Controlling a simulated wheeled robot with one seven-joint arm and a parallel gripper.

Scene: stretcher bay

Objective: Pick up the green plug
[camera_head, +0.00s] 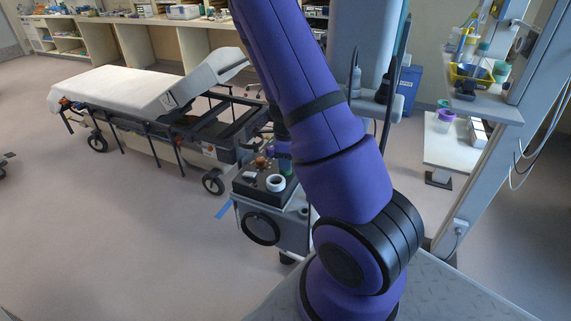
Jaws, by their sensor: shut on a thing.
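My gripper (281,158) is small and partly hidden behind my purple arm, low over the top of a small grey cart. It is shut on the green plug (287,169), which shows as a small green patch at the fingers. Its lower end and any contact with the cart top cannot be made out.
The cart's dark top (245,187) holds a white ring (275,183), a small white piece (249,175) and a brown knobbed item (262,162). A stretcher (120,90) stands behind left. A shelf unit (480,108) stands right. Floor at left front is clear.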

